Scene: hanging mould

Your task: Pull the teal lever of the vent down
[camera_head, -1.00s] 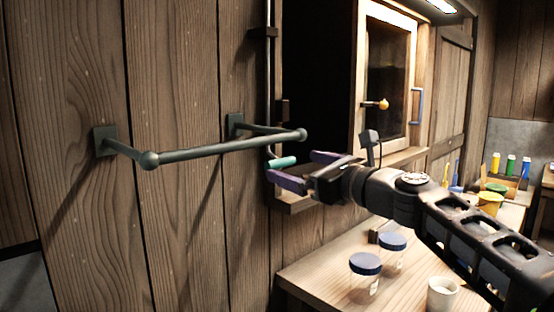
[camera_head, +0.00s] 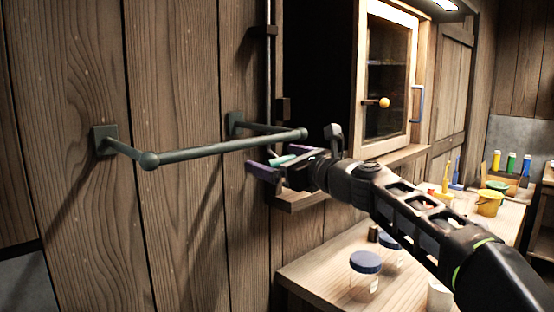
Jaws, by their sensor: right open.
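The teal lever (camera_head: 281,160) is a short teal grip at the lower end of a thin dark vertical rod (camera_head: 268,90) on the wooden wall. My right gripper (camera_head: 277,160) is open, with its purple fingers on either side of the teal grip. The grip lies between the fingers, partly hidden by them; I cannot tell if they touch it. The vent itself is not clearly visible. My left gripper is not in view.
A dark green rail (camera_head: 220,147) sticks out from the wall just left of my right gripper. A small wooden ledge (camera_head: 300,200) is below the gripper. A table (camera_head: 320,272) with blue-lidded jars (camera_head: 365,264) stands lower right. A wooden-framed window (camera_head: 388,75) is behind.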

